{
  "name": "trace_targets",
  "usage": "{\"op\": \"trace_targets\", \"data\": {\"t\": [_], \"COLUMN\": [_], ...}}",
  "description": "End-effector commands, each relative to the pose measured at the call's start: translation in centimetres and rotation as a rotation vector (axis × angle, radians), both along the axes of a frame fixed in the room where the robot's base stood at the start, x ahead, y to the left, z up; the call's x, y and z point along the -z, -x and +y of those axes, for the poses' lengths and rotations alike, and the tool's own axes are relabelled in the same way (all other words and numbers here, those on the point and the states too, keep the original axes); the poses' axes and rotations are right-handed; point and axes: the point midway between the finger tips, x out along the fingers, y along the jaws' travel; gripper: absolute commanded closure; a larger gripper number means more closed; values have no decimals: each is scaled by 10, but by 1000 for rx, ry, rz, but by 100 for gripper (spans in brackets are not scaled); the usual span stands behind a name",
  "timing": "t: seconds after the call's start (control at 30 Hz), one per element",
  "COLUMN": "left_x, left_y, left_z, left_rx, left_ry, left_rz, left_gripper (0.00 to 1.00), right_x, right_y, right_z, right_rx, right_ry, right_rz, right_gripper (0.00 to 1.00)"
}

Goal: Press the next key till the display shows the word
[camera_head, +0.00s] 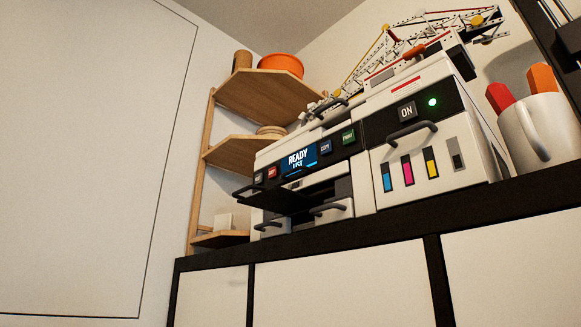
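A white and black printer (408,161) stands on a dark-topped cabinet. Its blue display (298,158) shows READY, with a second line below that is partly covered and hard to read. I cannot tell which key the task names. Neither gripper is in view.
An ON button (407,110) and a lit green lamp (432,102) sit on the printer's right part. Dark handles stick out in front. A white mug (540,130) stands right of the printer, a wooden corner shelf (250,92) left. A lattice crane model (425,35) is above.

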Motion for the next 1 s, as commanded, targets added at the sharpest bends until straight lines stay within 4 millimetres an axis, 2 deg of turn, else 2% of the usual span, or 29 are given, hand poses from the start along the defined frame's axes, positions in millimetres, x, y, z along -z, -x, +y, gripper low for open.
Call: {"op": "trace_targets", "data": {"t": [0.5, 0.73, 1.0], "left_x": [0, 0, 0], "left_y": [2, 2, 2], "left_z": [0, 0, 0], "left_rx": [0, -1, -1], "left_ry": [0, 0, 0], "left_rz": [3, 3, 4], "left_gripper": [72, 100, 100], "right_x": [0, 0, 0], "right_y": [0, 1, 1], "right_z": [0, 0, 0], "right_rx": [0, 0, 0], "right_ry": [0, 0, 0], "right_rz": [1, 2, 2], "right_gripper": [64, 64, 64]}}
